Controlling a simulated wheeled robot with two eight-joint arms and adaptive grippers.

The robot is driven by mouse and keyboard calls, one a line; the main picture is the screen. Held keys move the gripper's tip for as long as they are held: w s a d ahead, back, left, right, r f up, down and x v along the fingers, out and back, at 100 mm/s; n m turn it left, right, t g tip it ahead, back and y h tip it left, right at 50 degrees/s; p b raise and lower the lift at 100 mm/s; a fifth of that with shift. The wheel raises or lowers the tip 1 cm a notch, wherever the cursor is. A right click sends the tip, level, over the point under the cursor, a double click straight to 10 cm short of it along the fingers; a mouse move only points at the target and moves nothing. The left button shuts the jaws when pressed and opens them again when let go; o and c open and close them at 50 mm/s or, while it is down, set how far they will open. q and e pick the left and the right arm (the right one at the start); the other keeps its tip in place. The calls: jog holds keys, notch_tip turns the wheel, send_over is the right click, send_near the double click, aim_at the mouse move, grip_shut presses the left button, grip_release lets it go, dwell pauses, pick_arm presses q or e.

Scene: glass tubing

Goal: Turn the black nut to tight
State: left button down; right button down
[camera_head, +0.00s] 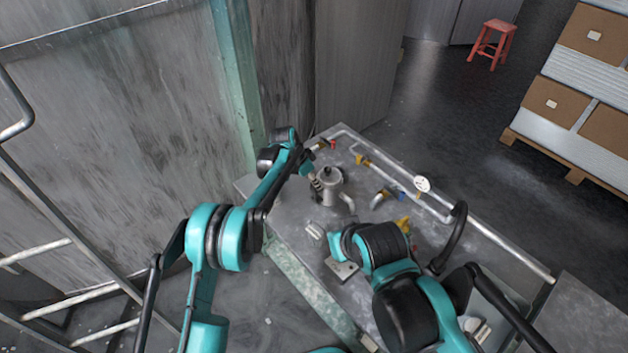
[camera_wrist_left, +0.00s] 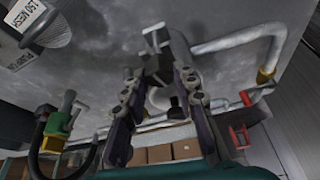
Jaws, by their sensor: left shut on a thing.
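My left gripper (camera_head: 314,181) reaches in over the bench, beside the left side of a grey metal filter pot (camera_head: 329,190). In the left wrist view my left gripper (camera_wrist_left: 152,62) has its fingertips closed around a small pale metal piece (camera_wrist_left: 155,38), whose identity is unclear. The pot shows at the upper left there, with a "150 MESH" label (camera_wrist_left: 27,16). A small black part (camera_wrist_left: 178,108) shows behind the fingers by the pale pipe; I cannot tell whether it is the black nut. My right arm lies over the front of the bench, and its gripper does not show.
Pale pipes (camera_head: 385,172) run along the bench's far edge, with a white gauge (camera_head: 422,184) and brass fittings (camera_head: 363,160). A ladder rail stands at the left.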

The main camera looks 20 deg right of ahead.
pick_arm(q)
jog(key=c, duration=1.2)
grip_release()
jog(key=v, duration=1.2)
jog(key=shift+d, duration=0.1)
